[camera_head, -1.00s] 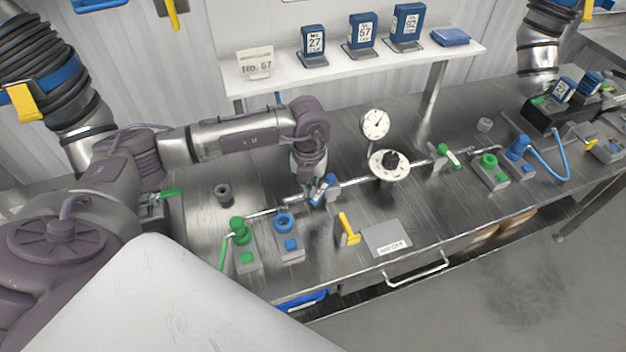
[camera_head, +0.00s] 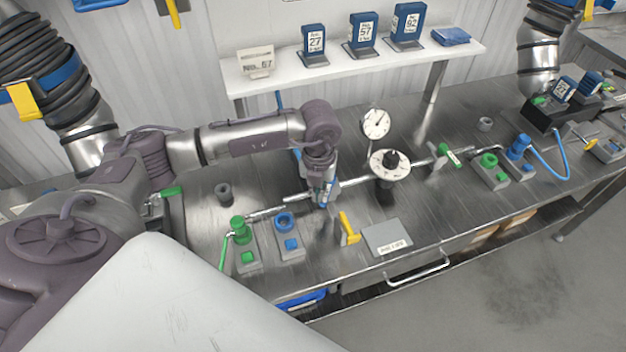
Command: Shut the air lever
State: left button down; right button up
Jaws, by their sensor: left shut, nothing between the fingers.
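A metal pipe (camera_head: 352,183) runs along the bench towards a round white dial with a black knob (camera_head: 390,163). My left gripper (camera_head: 322,203) points down over this pipe, left of the dial, and is shut with nothing seen in it. A blue lever handle (camera_head: 332,186) on the pipe is right at the gripper, mostly hidden by the fingers, so I cannot tell its exact angle or whether they touch. A green lever (camera_head: 449,154) sits on the pipe further right. No label tells me which lever is for air. My right gripper is out of view.
A pressure gauge (camera_head: 376,123) stands behind the dial. A yellow lever (camera_head: 349,228) and a grey plate (camera_head: 387,238) are near the front edge. Green (camera_head: 240,238) and blue (camera_head: 286,235) fittings stand front left. A shelf (camera_head: 350,62) with blue number blocks runs behind.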

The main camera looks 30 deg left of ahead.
pick_arm(q)
jog(key=shift+s+d+f, duration=0.1)
jog(key=shift+d+f, duration=0.05)
jog(key=shift+d, duration=0.35)
jog(key=shift+d+f, duration=0.15)
jog(key=shift+d, duration=0.35)
jog(key=shift+w+d+r+b, duration=0.1)
jog(key=shift+w+d+b, duration=0.15)
jog(key=shift+d, duration=0.25)
jog(key=shift+w+d+b, duration=0.25)
jog(key=shift+d, duration=0.25)
jog(key=shift+w+d, duration=0.1)
notch_tip(320, 180, up, 7)
jog(key=p, duration=0.4)
jog(key=shift+a, duration=0.2)
jog(key=shift+r, duration=0.1)
